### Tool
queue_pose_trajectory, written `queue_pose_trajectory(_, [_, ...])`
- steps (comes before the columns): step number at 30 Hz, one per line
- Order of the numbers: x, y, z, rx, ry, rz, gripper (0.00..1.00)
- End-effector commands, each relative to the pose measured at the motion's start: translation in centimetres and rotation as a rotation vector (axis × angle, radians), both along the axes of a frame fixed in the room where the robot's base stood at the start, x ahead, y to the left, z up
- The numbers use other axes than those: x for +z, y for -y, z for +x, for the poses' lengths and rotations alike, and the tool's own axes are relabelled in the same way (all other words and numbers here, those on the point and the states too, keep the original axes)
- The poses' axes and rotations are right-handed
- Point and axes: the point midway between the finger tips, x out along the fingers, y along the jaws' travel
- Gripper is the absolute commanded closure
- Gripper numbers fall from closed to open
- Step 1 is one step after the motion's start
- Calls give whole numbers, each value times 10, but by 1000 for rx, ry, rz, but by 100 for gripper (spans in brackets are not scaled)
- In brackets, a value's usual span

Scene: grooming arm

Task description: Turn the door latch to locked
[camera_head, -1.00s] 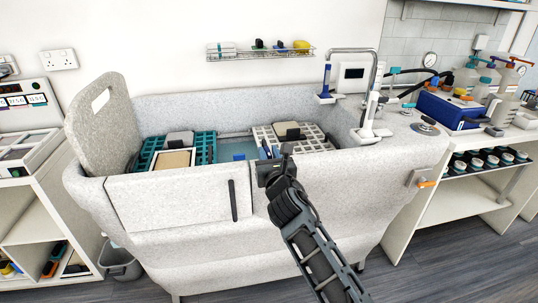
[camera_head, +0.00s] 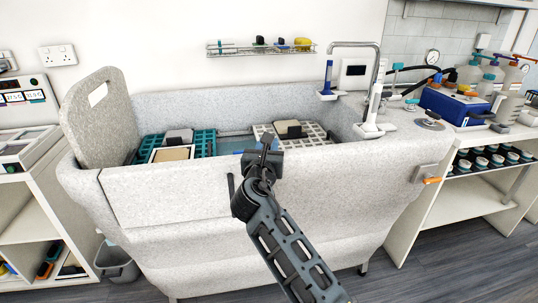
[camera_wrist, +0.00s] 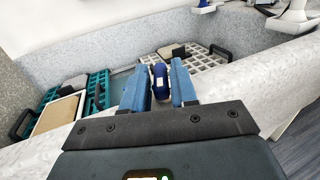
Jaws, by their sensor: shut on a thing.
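The pale speckled tub has a front door panel (camera_head: 165,195) with a dark upright bar handle (camera_head: 231,187). On the tub's right side is a grey plate with an orange-tipped lever (camera_head: 431,180), lying roughly level and pointing right. I cannot tell whether this lever is the door latch. My gripper (camera_head: 267,142) is over the tub's front rim, right of the bar handle and well left of the orange lever. In the wrist view, its blue fingers (camera_wrist: 159,88) are shut on a small dark blue piece (camera_wrist: 159,80). What this piece belongs to is hidden.
Inside the tub are a teal rack (camera_head: 204,144) and a white grid rack (camera_head: 312,133). A tap (camera_head: 377,75) stands at the back right. A side counter with bottles (camera_head: 490,75) is at right. A grey bin (camera_head: 117,262) stands on the floor at left.

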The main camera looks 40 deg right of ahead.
Motion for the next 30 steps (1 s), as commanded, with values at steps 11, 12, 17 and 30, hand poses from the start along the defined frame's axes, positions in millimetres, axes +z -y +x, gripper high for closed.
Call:
queue_pose_trajectory(11, [1, -4, 7, -333, -3, 1, 100])
queue_pose_trajectory(12, [1, -4, 7, -363, -3, 0, 100])
queue_pose_trajectory(17, [0, -4, 8, -463, -4, 2, 100])
queue_pose_trajectory(30, [-1, -3, 9, -585, -4, 3, 100])
